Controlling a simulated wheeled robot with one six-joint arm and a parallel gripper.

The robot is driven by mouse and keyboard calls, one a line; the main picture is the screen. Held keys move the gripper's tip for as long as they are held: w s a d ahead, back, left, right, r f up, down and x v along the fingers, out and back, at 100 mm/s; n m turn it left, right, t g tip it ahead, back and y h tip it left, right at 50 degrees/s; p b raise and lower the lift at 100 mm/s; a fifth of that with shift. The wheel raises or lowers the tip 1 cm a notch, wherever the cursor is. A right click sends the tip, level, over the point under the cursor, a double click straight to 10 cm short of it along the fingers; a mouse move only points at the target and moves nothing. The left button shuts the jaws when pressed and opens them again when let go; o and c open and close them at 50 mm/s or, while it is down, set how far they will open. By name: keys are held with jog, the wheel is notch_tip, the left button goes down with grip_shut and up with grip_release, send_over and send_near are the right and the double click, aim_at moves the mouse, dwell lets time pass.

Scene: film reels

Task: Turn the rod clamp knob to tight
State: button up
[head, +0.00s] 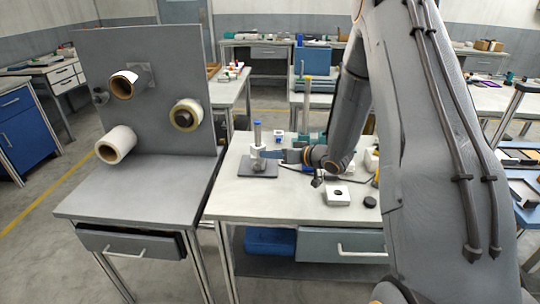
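A rod stand with a dark flat base (258,171) is on the white workbench, toward its left side. Its upright rod (257,133) is grey with a blue top. A pale clamp body (257,152) sits low on the rod. The knob is too small to make out, and I cannot tell its setting. My gripper (268,154) reaches in from the right, level with the clamp. Its tips overlap or touch the clamp's right side in this view. Whether the fingers are open or shut on the knob cannot be made out.
A white block with a dark hole (336,195) and a black disc (370,201) lie on the bench front. A taller rod (307,103) stands behind my wrist. At left, a grey panel (160,60) carries several rolls above a grey table (150,200). My arm hides the bench's right side.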

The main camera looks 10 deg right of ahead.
jog(key=b+v, duration=0.1)
jog(key=v, duration=0.5)
jog(key=shift+r, duration=0.1)
